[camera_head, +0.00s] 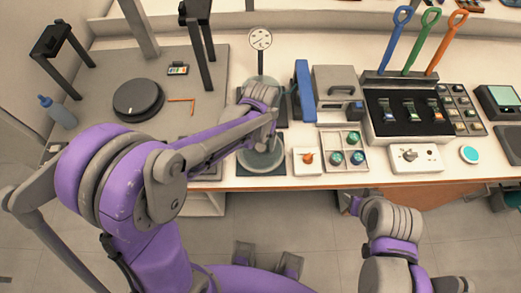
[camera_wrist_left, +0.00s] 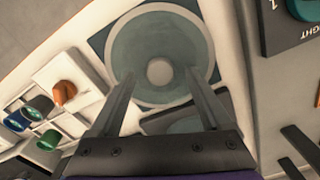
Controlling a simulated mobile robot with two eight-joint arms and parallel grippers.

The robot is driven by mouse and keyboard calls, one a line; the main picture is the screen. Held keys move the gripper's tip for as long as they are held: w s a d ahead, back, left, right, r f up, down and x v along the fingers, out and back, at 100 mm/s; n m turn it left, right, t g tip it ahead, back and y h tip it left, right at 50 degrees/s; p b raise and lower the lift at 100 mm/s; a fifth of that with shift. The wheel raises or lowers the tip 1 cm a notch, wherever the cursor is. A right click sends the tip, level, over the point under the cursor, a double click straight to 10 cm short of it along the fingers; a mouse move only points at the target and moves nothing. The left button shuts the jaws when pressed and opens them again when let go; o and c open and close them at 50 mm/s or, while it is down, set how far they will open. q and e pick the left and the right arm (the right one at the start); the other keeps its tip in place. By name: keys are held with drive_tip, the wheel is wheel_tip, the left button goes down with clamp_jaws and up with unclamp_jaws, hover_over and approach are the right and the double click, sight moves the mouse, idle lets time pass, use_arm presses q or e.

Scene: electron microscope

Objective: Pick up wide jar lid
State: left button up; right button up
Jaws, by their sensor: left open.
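The wide jar lid, a round, translucent grey-green disc with a pale central knob (camera_wrist_left: 159,71), shows in the left wrist view (camera_wrist_left: 135,42). It lies on a dark square mat (camera_wrist_left: 99,43) near the table's front edge. In the head view the lid (camera_head: 262,160) is partly hidden by my left gripper (camera_head: 268,143). In the left wrist view the open fingers (camera_wrist_left: 158,76) appear on either side of the knob. Whether they touch it I cannot tell. My right gripper (camera_head: 354,204) is small at the table's front edge; its jaws are unclear.
A white block with an orange knob (camera_head: 307,159) and a tray of teal-knobbed pieces (camera_head: 343,150) stand right of the lid. A blue upright piece (camera_head: 305,91) is behind them. A black round dial (camera_head: 138,99) sits on the grey base plate at left.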

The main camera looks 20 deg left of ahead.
use_arm(q)
drive_tip(key=shift+f, duration=0.7)
clamp_jaws()
